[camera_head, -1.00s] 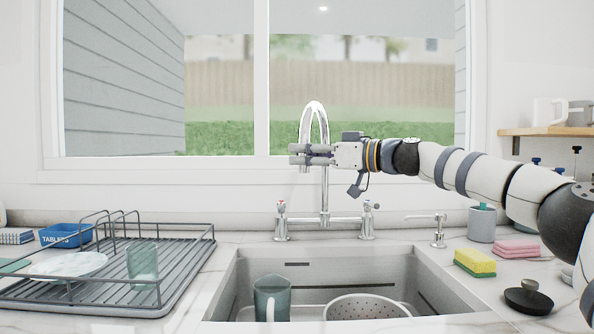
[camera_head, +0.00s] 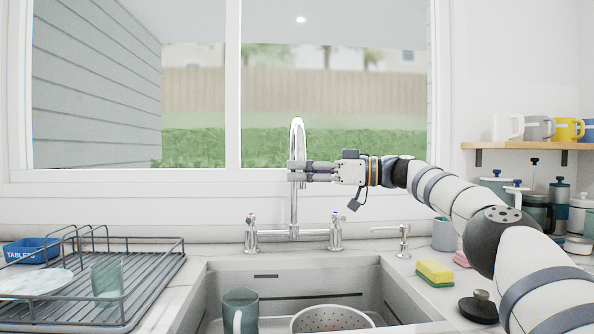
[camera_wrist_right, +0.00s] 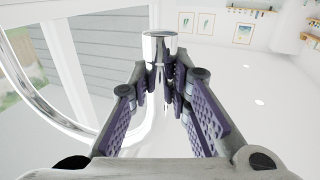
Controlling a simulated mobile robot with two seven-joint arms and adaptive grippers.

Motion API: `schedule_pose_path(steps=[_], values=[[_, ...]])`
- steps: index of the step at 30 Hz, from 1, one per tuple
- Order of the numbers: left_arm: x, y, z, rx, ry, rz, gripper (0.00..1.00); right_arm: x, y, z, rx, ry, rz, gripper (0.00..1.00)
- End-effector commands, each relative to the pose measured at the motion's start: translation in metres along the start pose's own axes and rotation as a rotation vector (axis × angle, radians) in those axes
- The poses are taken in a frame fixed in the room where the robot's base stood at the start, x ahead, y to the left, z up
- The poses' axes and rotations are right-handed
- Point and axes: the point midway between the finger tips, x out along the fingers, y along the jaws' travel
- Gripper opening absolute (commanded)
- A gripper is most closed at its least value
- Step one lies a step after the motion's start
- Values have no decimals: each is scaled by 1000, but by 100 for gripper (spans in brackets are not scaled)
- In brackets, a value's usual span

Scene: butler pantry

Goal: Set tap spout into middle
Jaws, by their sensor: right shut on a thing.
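The chrome tap spout (camera_head: 297,135) rises in a tall arch behind the sink, and in the head view it now looks narrow, nearly edge-on. My right gripper (camera_head: 297,171) comes in from the right and is shut on the spout near its downturned end. In the right wrist view the spout's end (camera_wrist_right: 160,46) sits between the fingertips, and the curved tube (camera_wrist_right: 75,122) sweeps past on the left. The tap base (camera_head: 294,233) with its two handles stands on the counter behind the sink. My left gripper is not in view.
The sink (camera_head: 363,279) holds a green pitcher (camera_head: 240,309) and a white colander (camera_head: 332,319). A dish rack (camera_head: 157,277) stands on the left counter. A soap dispenser (camera_head: 403,242), a yellow sponge (camera_head: 435,272) and a black stopper (camera_head: 479,306) are on the right.

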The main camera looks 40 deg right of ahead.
Motion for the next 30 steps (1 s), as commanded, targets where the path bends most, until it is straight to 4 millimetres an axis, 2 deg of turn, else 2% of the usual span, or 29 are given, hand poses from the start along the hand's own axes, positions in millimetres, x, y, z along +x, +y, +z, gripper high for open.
schedule_pose_path(steps=[9,10,12,20,23,26,30], values=[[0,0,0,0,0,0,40,-1,2,0,0,3,6,0],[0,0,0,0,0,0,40,-1,2,0,0,3,6,25],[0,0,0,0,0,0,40,-1,2,0,0,3,5,39],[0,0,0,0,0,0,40,-1,1,0,0,2,3,39],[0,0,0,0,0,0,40,-8,1,-1,0,3,4,39],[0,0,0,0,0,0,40,-30,1,-1,1,7,5,39],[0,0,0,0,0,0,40,-69,1,-2,0,8,6,39]])
